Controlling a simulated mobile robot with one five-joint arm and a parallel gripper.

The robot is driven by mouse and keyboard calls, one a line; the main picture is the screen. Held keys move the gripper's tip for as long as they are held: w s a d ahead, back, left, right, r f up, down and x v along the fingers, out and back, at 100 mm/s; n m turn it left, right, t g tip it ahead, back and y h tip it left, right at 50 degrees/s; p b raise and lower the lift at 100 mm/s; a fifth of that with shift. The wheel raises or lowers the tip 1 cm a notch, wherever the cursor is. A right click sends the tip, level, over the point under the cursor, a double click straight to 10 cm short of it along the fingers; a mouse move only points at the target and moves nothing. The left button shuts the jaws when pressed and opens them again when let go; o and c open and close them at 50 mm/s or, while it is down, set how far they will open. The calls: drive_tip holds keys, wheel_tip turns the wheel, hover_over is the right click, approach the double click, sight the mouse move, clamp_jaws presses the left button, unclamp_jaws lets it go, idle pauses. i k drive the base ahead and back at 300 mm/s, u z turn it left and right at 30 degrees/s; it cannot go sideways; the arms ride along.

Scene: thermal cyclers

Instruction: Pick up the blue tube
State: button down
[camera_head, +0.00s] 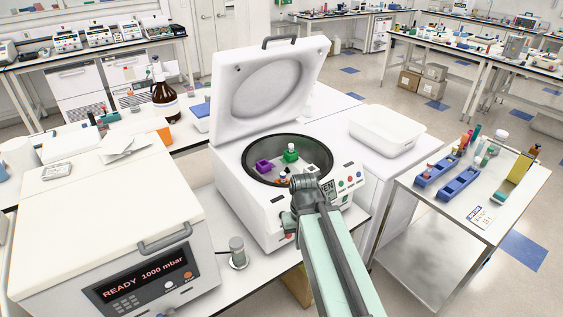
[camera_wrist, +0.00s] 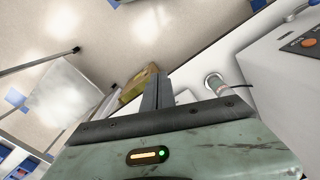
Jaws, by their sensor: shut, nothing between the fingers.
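I cannot pick out a blue tube for certain in either view. Small tubes stand in two blue racks (camera_head: 460,185) on the metal cart at the right, but their colours are too small to tell well. The open centrifuge (camera_head: 258,195) holds a purple holder (camera_head: 264,166) and a green holder (camera_head: 290,156), with small capped tubes in its bowl. My gripper (camera_wrist: 157,92) is shut and empty in the wrist view, with the floor and bench edge beyond it. In the head view my arm reaches up to the centrifuge's front and hides part of it; the fingers are not clear there.
The raised centrifuge lid (camera_head: 265,90) stands behind the bowl. A vacuum oven (camera_head: 110,235) stands at the left, with a small grey cylinder (camera_head: 238,252) beside it. Floor shows right of the cart.

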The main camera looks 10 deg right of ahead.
sight(283, 175)
drive_tip(key=u, duration=2.05)
drive_tip(key=k, duration=1.1)
drive_tip(key=z, duration=0.65)
drive_tip(key=i, duration=1)
drive_tip(key=u, duration=0.05)
